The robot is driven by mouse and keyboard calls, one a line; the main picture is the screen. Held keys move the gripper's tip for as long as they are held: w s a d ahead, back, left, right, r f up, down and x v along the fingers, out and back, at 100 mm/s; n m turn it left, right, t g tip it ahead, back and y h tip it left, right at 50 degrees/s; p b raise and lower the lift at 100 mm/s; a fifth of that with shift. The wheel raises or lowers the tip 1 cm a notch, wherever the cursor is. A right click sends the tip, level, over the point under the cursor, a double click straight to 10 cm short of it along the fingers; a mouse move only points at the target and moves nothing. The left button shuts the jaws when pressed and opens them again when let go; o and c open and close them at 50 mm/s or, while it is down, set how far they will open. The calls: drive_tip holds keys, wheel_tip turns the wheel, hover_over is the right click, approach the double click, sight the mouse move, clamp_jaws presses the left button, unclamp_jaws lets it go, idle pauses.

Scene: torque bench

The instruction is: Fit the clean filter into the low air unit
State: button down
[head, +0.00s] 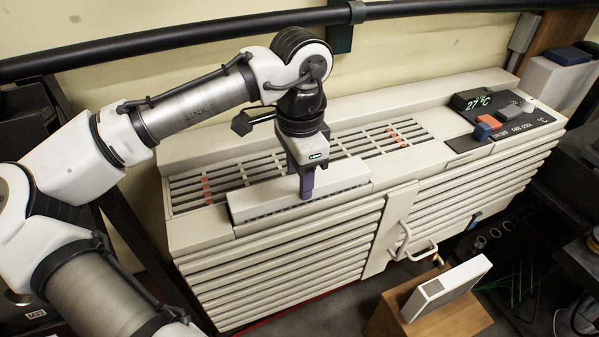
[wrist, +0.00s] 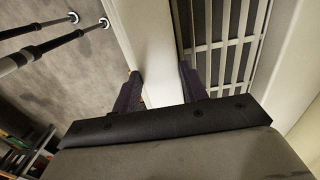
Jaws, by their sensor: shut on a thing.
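The low air unit (head: 285,270) is a long off-white cabinet with slatted sides and a top grille (head: 240,172). My gripper (head: 307,190), with purple fingers, points down at the unit's front top edge. It is shut on a long off-white bar (head: 345,184) with a dark slotted lower edge. The bar also shows between the fingers in the wrist view (wrist: 150,45). I cannot tell whether this bar is a cover or the filter's edge. A white, filter-like framed panel (head: 460,283) leans tilted on a wooden block (head: 440,318) at lower right.
A control panel (head: 505,125) with a lit display (head: 472,100) and knobs is on the unit's right top. A looped handle (head: 417,250) sticks out from the front. A black pipe (head: 200,38) runs along the wall. Dark equipment (head: 580,165) crowds the right side.

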drive_tip(key=c, duration=0.7)
unclamp_jaws()
drive_tip(key=shift+r, duration=0.1)
wheel_tip(320, 180, up, 14)
drive_tip(key=b, duration=0.1)
drive_tip(key=shift+b, duration=0.3)
drive_tip(key=shift+s+f, duration=0.1)
drive_tip(key=shift+f, duration=0.15)
